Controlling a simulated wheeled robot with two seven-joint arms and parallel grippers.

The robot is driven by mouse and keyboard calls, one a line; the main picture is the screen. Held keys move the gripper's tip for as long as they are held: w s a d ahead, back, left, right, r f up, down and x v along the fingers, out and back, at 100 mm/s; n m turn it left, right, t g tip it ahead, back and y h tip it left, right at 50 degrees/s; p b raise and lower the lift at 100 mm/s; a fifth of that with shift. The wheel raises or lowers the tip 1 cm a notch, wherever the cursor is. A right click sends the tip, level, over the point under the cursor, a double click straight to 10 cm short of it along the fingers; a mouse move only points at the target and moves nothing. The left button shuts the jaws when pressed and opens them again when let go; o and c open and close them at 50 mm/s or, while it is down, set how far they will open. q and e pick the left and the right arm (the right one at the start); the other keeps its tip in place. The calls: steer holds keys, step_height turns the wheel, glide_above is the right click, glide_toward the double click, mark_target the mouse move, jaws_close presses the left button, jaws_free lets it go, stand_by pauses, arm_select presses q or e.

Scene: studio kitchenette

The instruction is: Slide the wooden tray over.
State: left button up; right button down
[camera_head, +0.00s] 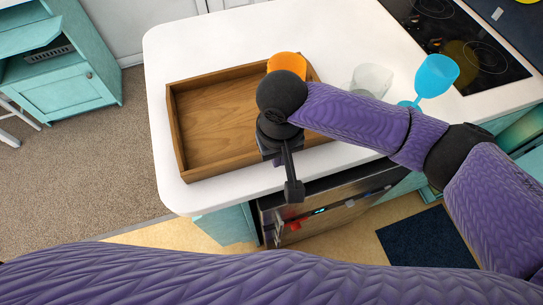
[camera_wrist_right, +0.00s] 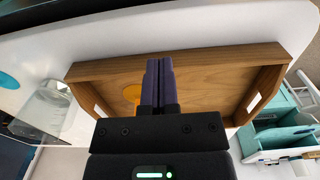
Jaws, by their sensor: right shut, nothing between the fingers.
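The wooden tray (camera_head: 215,115) is a brown, low-walled rectangular box on the white counter. An orange cup (camera_head: 286,62) shows at its far right part, partly hidden by my right arm. My right gripper (camera_head: 277,143) is over the tray's right front part, and the arm hides that part. In the right wrist view the tray (camera_wrist_right: 215,85) lies beyond the shut, empty fingers of my right gripper (camera_wrist_right: 158,65). I cannot tell whether the fingers touch the tray. My left gripper is not in view.
On the white counter (camera_head: 225,35), a clear glass (camera_head: 371,79) and a blue goblet (camera_head: 436,74) stand right of the tray, close to my right arm. A black cooktop (camera_head: 470,50) lies further right. Bare counter shows left of and behind the tray. An oven (camera_head: 335,205) is below the front edge.

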mark_target(272, 166)
step_height(272, 166, down, 8)
steer(key=shift+f+b, duration=0.1)
steer(key=shift+b, duration=1.15)
steer(key=w, duration=0.1)
steer(key=w+a+b, duration=0.1)
steer(key=w, duration=0.1)
steer(key=shift+a+f, duration=0.1)
steer(key=shift+a, duration=0.1)
steer(key=shift+w+a, duration=0.1)
steer(key=shift+w, duration=0.25)
